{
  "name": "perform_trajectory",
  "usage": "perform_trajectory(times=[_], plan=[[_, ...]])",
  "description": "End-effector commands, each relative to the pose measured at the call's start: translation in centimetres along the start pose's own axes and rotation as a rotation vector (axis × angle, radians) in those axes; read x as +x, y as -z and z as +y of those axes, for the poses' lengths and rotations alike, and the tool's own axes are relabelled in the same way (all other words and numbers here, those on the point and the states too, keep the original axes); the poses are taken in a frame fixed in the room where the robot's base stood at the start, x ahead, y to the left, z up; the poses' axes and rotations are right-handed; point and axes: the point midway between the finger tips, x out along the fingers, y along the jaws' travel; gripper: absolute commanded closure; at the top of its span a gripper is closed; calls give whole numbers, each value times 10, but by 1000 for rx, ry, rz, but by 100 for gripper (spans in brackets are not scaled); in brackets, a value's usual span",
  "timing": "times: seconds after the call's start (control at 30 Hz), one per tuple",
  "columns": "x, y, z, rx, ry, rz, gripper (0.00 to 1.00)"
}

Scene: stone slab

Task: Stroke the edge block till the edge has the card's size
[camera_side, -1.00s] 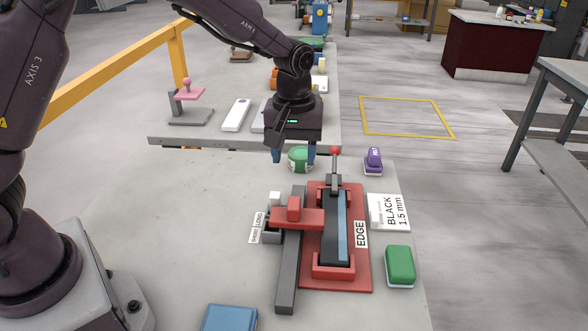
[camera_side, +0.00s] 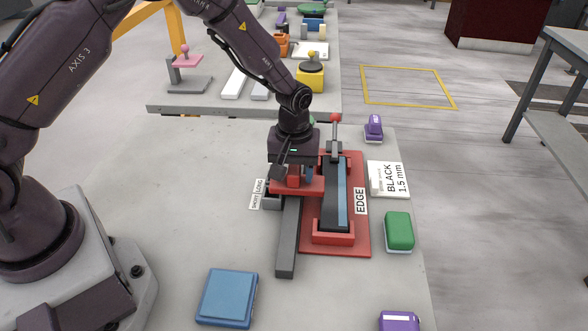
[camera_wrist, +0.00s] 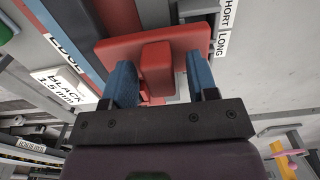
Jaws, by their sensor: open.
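A red edge block (camera_side: 294,187) with an upright red grip (camera_wrist: 156,68) rides on a dark grey rail (camera_side: 288,240). My gripper (camera_side: 293,174) is low over it. In the wrist view its two blue fingers stand on either side of the grip, with gaps visible, so the jaws are open around it. Right of the rail, a red fixture (camera_side: 362,235) marked EDGE holds a dark bar with a blue strip (camera_side: 342,195). The white card (camera_side: 388,178) beside it reads BLACK 1.5 mm. My gripper partly hides the grip in the side view.
A lever with a red knob (camera_side: 335,118) rises behind the fixture, close to my gripper. A SHORT/LONG label (camera_side: 258,194) lies left of the rail. A green block (camera_side: 399,231), purple stamp (camera_side: 373,127) and blue box (camera_side: 227,297) stand around.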

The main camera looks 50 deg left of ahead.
Motion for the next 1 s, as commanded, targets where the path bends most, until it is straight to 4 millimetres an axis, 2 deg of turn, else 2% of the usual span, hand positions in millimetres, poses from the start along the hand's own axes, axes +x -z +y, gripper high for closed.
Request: perform_trajectory(times=[0.13,0.37,0.53,0.67,0.77,1.0], plan=[[0,0,0,0,0,0,47],[0,0,0,0,0,0,100],[-1,-1,0,0,0,0,100],[-1,-12,0,2,0,0,100],[-1,-29,0,5,1,-1,100],[-1,-87,0,6,1,1,100]])
